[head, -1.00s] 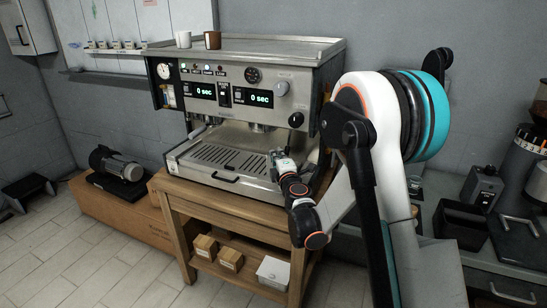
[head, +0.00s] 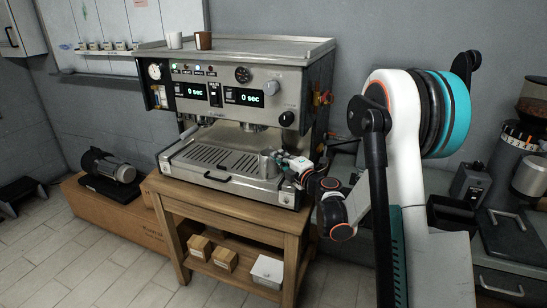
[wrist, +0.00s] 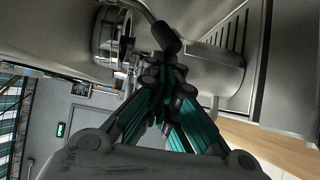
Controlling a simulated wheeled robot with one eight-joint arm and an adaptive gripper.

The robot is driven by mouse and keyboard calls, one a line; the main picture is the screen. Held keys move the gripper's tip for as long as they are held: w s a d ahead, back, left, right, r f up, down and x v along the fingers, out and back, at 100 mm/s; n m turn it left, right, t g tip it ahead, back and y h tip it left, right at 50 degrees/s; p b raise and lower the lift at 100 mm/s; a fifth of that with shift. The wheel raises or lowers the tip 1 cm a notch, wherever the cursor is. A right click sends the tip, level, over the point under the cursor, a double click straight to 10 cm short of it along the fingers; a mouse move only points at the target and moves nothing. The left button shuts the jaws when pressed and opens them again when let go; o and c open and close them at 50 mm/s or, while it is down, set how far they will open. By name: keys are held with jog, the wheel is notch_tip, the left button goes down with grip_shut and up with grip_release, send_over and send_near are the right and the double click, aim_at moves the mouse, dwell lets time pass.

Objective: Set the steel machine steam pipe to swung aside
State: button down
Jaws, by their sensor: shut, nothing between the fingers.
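The steel espresso machine (head: 235,95) stands on a wooden stand. In the wrist view its steam pipe (wrist: 143,12) is a thin bent steel tube with a dark sleeve (wrist: 167,40) near its end. My gripper (wrist: 165,75) is shut and empty, its teal fingers together just below that sleeve; I cannot tell whether they touch it. In the head view my gripper (head: 280,157) is at the front right of the machine, above the right end of the drip tray (head: 217,157). The pipe by my gripper is not clear in the head view.
A round steel group head (wrist: 110,38) is close to the pipe in the wrist view. The wooden stand (head: 225,216) carries small boxes on its lower shelf. A counter with a grinder (head: 530,170) is at the right. Tiled floor (head: 90,250) is clear at the front left.

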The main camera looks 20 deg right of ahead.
jog(key=shift+s+d+n+y, duration=0.2)
jog(key=shift+d+n+y, duration=0.2)
jog(key=shift+d, duration=0.55)
jog(key=shift+s+d+n+y, duration=0.25)
jog(key=shift+d+y, duration=0.25)
jog(key=shift+d, duration=0.45)
